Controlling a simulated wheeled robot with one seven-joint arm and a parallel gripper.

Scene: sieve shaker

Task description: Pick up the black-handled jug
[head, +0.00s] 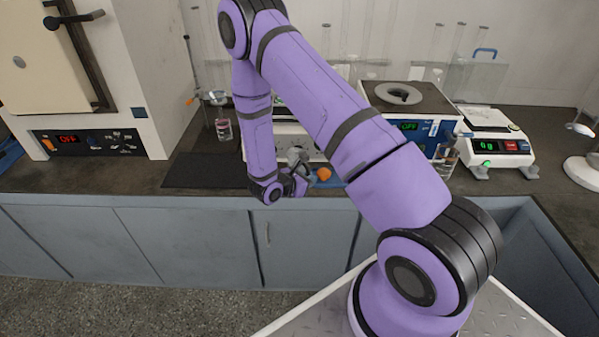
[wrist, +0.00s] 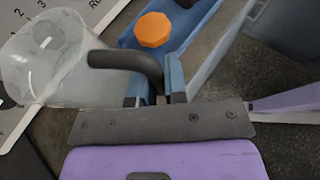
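The jug (wrist: 45,60) is clear and translucent, with a black handle (wrist: 125,61). It is at the left of the wrist view, with part of it cut off by the frame edge. Its handle reaches right and bends down between the two fingers of my gripper (wrist: 158,90). The fingers are close beside the handle on both sides; whether they press on it cannot be told. In the head view my gripper (head: 296,182) is low at the bench front, and my arm hides much around it, so the jug is not clear there.
An orange cap (wrist: 153,29) on a blue object is just beyond the fingers; it also shows in the head view (head: 323,174). A balance (head: 495,140) stands right, an oven (head: 70,80) left.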

